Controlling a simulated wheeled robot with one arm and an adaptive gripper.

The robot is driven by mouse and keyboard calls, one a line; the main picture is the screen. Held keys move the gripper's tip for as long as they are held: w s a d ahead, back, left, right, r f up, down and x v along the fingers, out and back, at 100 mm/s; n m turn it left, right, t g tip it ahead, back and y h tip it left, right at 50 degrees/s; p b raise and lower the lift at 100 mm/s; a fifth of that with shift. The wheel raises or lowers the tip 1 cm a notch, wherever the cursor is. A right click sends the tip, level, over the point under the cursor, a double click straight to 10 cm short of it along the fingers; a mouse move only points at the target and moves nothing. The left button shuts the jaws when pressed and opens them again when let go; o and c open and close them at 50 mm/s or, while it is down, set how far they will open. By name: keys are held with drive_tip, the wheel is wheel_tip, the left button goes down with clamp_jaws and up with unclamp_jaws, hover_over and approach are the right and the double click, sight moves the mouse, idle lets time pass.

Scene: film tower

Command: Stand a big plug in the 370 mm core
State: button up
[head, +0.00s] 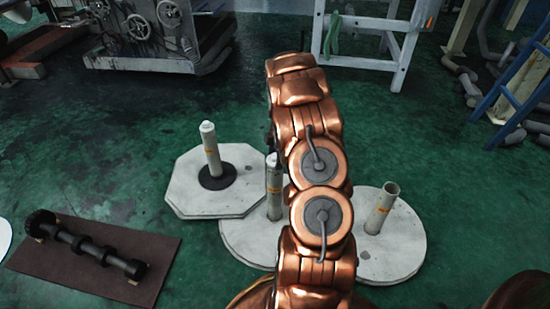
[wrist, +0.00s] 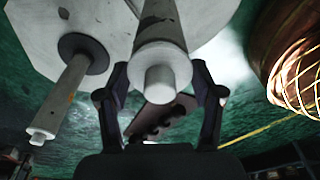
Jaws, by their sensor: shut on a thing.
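Three pale cores with orange labels stand upright on white plates. The left core (head: 208,150) has a pale plug in its top and a black disc round its foot; it also shows in the wrist view (wrist: 68,92). The middle core (head: 273,190) is partly beside my arm. The right core (head: 381,210) is open at its top. My gripper (wrist: 162,85) is shut on a pale big plug (wrist: 160,78), which lines up with the middle core's top; how deep it sits I cannot tell. The label lengths are unreadable.
The white octagonal plate (head: 183,192) and round plates (head: 405,250) cover the floor ahead. A dark stepped rod (head: 88,246) lies on a brown mat (head: 62,280) at the left. A machine (head: 160,40), a white stand (head: 370,22) and a blue ladder (head: 510,100) stand behind.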

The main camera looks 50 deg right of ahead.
drive_tip(key=shift+f, duration=0.2)
drive_tip(key=o, duration=1.2)
drive_tip(key=shift+r, duration=0.15)
drive_tip(key=r, duration=0.4)
drive_tip(key=d+r, duration=0.1)
drive_tip(key=r, duration=0.6)
drive_tip(key=shift+s+d+r, duration=0.15)
drive_tip(key=shift+s+r, duration=0.15)
drive_tip(key=shift+r, duration=0.1)
